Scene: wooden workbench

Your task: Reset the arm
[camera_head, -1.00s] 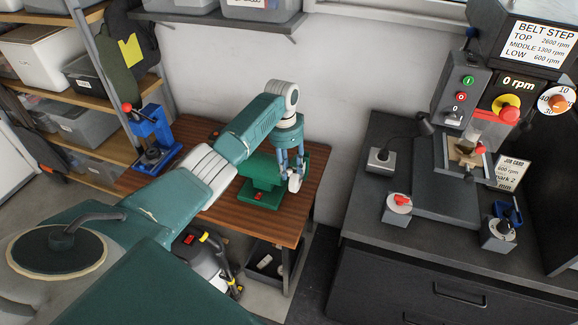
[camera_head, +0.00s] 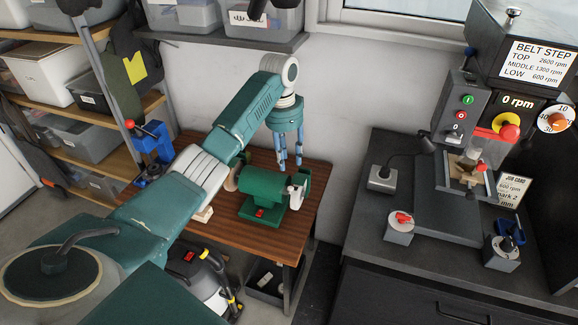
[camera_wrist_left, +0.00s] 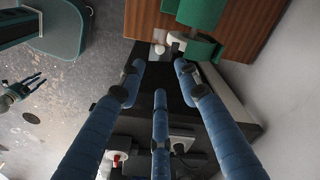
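My left arm reaches in from the left in the head view. Its three-fingered left gripper (camera_head: 291,164) hangs pointing down above and behind the right end of the green bench grinder (camera_head: 262,190). In the left wrist view the blue fingers of the left gripper (camera_wrist_left: 158,72) are spread, with nothing between them. The green grinder also shows there, at the top (camera_wrist_left: 202,14), beyond the fingertips. A small hand with splayed fingers, apparently my right gripper (camera_wrist_left: 32,84), shows at the left of the wrist view. It is outside the head view.
The grinder stands on a wooden bench (camera_head: 228,232) by the wall. A blue tool (camera_head: 152,148) stands at its left end, near the shelving. A dark cabinet (camera_head: 400,272) with a drill press, lamp and switch boxes is on the right. A vacuum (camera_head: 200,272) is below the bench.

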